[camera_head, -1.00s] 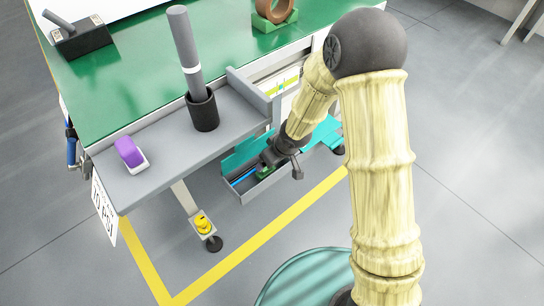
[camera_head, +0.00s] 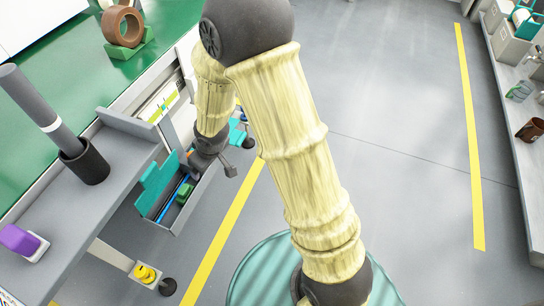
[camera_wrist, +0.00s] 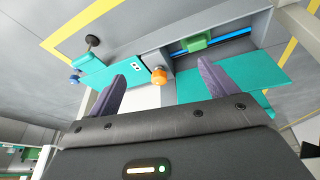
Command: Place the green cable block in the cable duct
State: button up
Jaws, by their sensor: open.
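The green cable block (camera_head: 184,192) lies in the grey cable duct (camera_head: 180,222) under the workbench, beside a blue cable. In the wrist view the green block (camera_wrist: 196,42) sits in the duct, across the blue cable (camera_wrist: 236,34), beyond my fingertips. My gripper (camera_head: 228,167) is at the duct's upper right end in the head view, apart from the block. In the wrist view its two purple fingers (camera_wrist: 162,78) are spread wide with nothing held between them. The block's underside is hidden.
Teal panels (camera_head: 150,185) flank the duct. An orange knob (camera_wrist: 159,75) shows between the fingers. The workbench shelf (camera_head: 105,165) holds a black cup (camera_head: 84,161) and a purple item (camera_head: 18,240). Open floor (camera_head: 400,130) lies to the right; a side bench (camera_head: 510,130) stands beyond.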

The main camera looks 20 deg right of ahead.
jog(key=s+d+r+m+h, duration=0.1)
jog(key=s+d+r+m, duration=0.2)
jog(key=s+d+r, duration=0.2)
jog(key=s+d+r+m+g, duration=0.1)
jog(key=s+d+r+m, duration=0.3)
jog(key=s+d, duration=0.3)
jog(key=d+r, duration=0.1)
jog(key=d, duration=0.3)
jog(key=shift+s+r+m+h, duration=0.2)
jog(key=shift+m+h, duration=0.1)
jog(key=shift+h, duration=0.1)
jog(key=shift+d, duration=0.1)
